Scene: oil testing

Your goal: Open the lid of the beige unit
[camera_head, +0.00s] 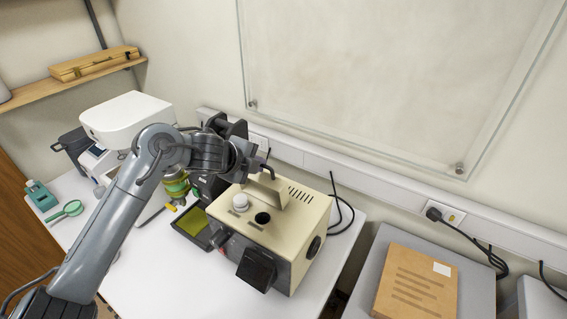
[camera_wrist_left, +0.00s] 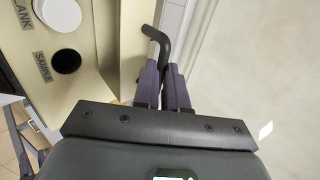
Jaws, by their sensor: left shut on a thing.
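The beige unit (camera_head: 290,246) stands on the white table, with vent slots on top. Its lid (camera_head: 268,192) stands raised, tilted up behind a white round piece (camera_head: 240,201) and a dark round hole (camera_head: 262,218). In the left wrist view the white piece (camera_wrist_left: 62,14) sits by "BLANK" and the hole (camera_wrist_left: 66,61) by "SAMPLE". My left gripper (camera_head: 262,166) is at the lid's top edge. In the left wrist view its fingers (camera_wrist_left: 165,84) are shut on a dark bent handle (camera_wrist_left: 155,38) beside the lid.
A white-topped instrument (camera_head: 126,115) and a green-yellow container (camera_head: 176,184) stand left of the unit. A dark tray (camera_head: 190,228) lies against its left side. A green magnifier (camera_head: 70,209) lies far left. Black cables (camera_head: 343,207) run behind on the right. The front table area is clear.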

